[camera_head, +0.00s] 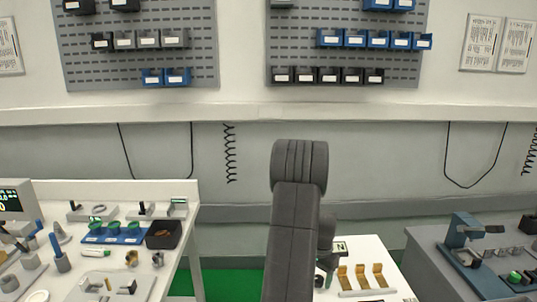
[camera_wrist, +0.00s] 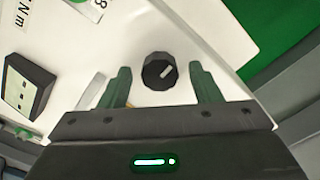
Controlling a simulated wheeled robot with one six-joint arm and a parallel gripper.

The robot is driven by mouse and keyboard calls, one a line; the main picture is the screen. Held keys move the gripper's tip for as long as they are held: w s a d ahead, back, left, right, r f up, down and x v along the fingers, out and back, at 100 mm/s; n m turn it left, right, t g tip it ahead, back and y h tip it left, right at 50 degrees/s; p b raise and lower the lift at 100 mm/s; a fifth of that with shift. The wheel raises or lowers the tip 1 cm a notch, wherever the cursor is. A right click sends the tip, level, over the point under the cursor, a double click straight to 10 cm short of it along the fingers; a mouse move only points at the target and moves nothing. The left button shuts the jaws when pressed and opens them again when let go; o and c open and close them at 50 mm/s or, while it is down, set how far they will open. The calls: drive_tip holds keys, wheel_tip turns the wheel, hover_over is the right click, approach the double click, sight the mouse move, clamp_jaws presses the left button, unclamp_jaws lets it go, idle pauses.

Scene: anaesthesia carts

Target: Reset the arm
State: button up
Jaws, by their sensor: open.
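My arm (camera_head: 293,235) rises through the middle of the head view. It is bent at a thick dark joint at the top. My gripper (camera_wrist: 160,68) shows in the wrist view with its two green fingers apart and nothing shut between them. In the head view the gripper fingers cannot be made out.
A white bench (camera_head: 190,192) with tools, a blue tray and a black bin stands at the left. A small white table (camera_head: 385,250) with tan holders is beside my arm. A grey bench (camera_head: 425,245) with a blue press is at right. Pegboards hang behind.

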drive_tip(key=shift+m+p, duration=0.3)
drive_tip(key=shift+m, duration=0.8)
drive_tip(key=shift+r, duration=0.1)
